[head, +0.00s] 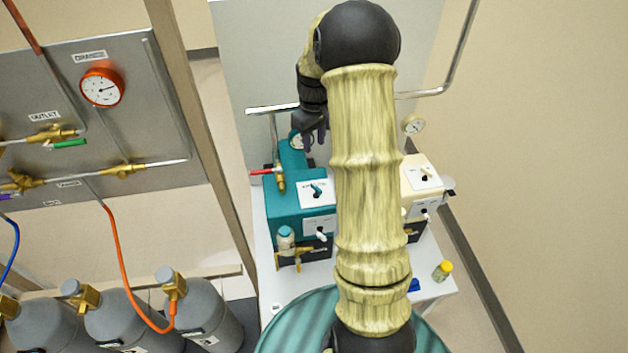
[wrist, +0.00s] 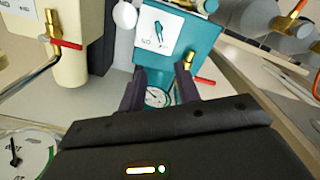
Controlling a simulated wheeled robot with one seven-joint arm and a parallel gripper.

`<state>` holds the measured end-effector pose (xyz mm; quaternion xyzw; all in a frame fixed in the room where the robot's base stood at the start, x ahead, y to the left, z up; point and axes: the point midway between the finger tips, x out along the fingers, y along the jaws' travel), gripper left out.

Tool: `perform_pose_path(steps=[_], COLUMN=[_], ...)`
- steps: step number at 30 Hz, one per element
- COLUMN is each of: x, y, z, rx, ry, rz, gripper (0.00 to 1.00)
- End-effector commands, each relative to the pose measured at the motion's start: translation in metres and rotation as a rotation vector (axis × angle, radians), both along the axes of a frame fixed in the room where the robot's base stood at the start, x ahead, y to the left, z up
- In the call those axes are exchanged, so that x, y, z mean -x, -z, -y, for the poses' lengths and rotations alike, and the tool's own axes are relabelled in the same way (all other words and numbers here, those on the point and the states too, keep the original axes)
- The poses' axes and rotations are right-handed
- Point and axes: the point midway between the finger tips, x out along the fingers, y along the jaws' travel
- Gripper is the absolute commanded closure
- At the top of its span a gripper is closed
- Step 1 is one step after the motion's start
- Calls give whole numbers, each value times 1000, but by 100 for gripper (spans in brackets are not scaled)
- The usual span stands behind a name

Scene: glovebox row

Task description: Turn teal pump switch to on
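The teal pump (head: 284,209) stands on a white table, left of my arm in the head view; it shows upside down at the top of the wrist view (wrist: 205,42). Its teal switch (head: 317,190) is a small lever on a white labelled plate; it also shows in the wrist view (wrist: 157,33). My gripper (head: 314,143) is over the pump's far end, short of the switch. In the wrist view its two dark fingers (wrist: 160,88) are apart, with nothing held and a gauge visible between them.
A red-handled brass valve (head: 279,178) rises from the pump's left side. A cream pump (head: 416,200) stands to the right, partly behind my arm. A metal rail (head: 272,108) runs behind both pumps. Grey cylinders (head: 208,315) stand at the lower left.

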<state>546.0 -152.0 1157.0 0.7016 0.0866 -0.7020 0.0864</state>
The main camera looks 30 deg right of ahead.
Motion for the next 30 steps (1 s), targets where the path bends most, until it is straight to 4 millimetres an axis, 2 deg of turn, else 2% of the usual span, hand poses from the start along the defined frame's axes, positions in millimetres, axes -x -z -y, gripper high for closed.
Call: perform_pose_path(steps=[5, 8, 30], x=[0, 1, 1], y=[6, 16, 134], z=[0, 0, 0], rx=[0, -1, 0], ry=[1, 1, 1], rz=[-2, -4, -3], gripper=[67, 67, 67])
